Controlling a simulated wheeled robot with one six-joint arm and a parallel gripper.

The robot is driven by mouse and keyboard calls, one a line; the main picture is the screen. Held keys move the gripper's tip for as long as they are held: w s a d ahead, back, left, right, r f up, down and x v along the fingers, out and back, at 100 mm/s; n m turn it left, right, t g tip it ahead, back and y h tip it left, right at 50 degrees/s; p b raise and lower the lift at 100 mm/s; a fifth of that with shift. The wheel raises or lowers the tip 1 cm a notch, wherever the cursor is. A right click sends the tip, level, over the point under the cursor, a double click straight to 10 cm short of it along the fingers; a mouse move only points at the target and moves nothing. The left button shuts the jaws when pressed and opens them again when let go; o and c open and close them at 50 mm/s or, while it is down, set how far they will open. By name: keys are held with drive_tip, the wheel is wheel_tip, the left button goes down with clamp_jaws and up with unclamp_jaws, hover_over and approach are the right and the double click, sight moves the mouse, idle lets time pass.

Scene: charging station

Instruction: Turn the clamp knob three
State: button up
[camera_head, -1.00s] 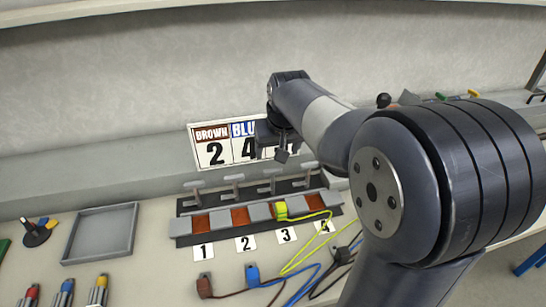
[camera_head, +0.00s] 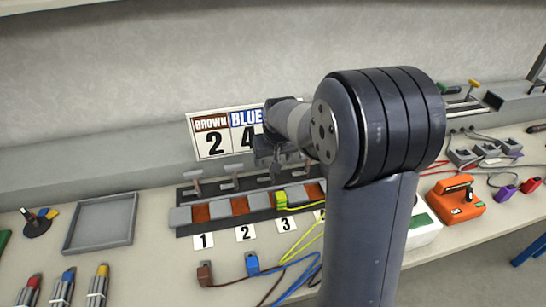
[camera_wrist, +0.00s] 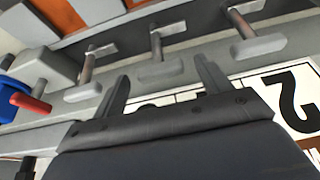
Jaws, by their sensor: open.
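The clamp strip (camera_head: 182,230) lies on the bench with a row of grey T-shaped knobs behind its numbered slots. The knob behind label 3 (camera_head: 286,225) is largely hidden by my gripper (camera_head: 276,174) in the head view. A yellow-green plug (camera_head: 281,201) sits at slot three. In the wrist view my gripper (camera_wrist: 163,85) is open, its two fingers apart and empty. One grey T-knob (camera_wrist: 160,67) stands ahead of the gap between them, seemingly knob three. Other T-knobs stand to its right (camera_wrist: 258,45) and left (camera_wrist: 84,93).
A sign (camera_head: 212,142) stands close behind the strip, under my gripper in the wrist view. A grey tray (camera_head: 100,222) lies left. Blue (camera_head: 252,264) and brown (camera_head: 205,274) plugs with cables lie in front. An orange device (camera_head: 455,200) is at right.

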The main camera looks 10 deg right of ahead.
drive_tip(key=shift+c, duration=0.2)
drive_tip(key=c, duration=0.9)
drive_tip(key=shift+c, duration=0.2)
